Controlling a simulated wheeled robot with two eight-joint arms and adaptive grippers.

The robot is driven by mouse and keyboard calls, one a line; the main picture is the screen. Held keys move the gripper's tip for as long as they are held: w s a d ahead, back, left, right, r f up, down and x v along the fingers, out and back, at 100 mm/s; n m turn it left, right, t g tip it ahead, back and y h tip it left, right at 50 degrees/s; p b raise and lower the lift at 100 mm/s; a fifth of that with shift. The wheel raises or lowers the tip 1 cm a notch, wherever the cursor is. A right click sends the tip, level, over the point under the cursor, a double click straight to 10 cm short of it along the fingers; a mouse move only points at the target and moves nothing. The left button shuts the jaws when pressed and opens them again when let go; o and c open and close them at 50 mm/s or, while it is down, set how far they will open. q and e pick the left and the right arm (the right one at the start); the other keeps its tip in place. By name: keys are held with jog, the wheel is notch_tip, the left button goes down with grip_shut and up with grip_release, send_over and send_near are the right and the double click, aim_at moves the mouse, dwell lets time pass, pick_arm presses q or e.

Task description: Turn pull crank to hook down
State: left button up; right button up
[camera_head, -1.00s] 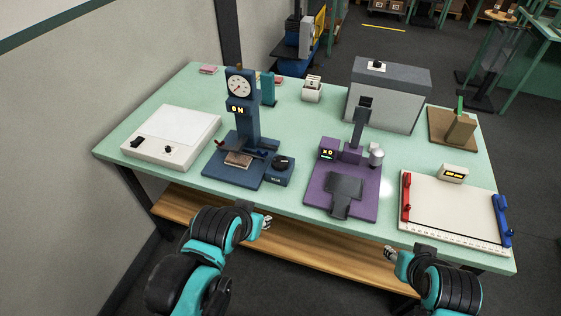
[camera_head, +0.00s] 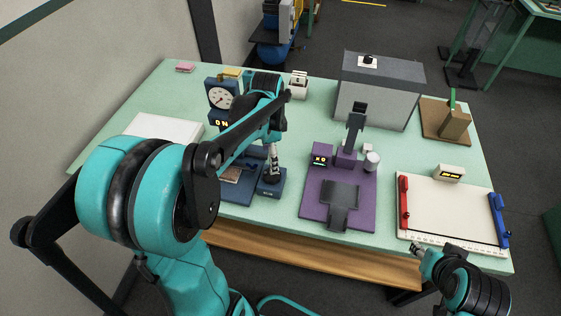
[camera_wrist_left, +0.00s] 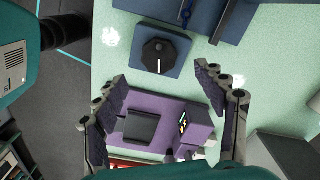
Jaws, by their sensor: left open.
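The blue test stand with a round dial gauge (camera_head: 220,97) and a lit "ON" display stands on the table, partly hidden by my left arm. A blue box at its right side bears a black round knob, which I take as the crank; the left wrist view shows the knob (camera_wrist_left: 157,56) with a white mark. My left gripper (camera_head: 272,172) points down over this box, hiding the knob in the head view. In the left wrist view its fingers (camera_wrist_left: 162,77) are spread and empty, with the knob beyond the tips. My right gripper (camera_head: 418,250) is at the table's front right.
A purple device (camera_head: 311,200) stands just right of the blue stand. A white board (camera_head: 450,210) with red and blue clamps lies at the right. A grey box (camera_head: 375,100) stands behind. A white panel (camera_head: 165,127) is at the left.

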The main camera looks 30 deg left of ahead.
pick_arm(q)
jog(key=shift+f, duration=0.4)
notch_tip(320, 180, down, 7)
jog(key=shift+r+b, duration=0.1)
jog(key=shift+b, duration=1.15)
jog(key=c, duration=1.2)
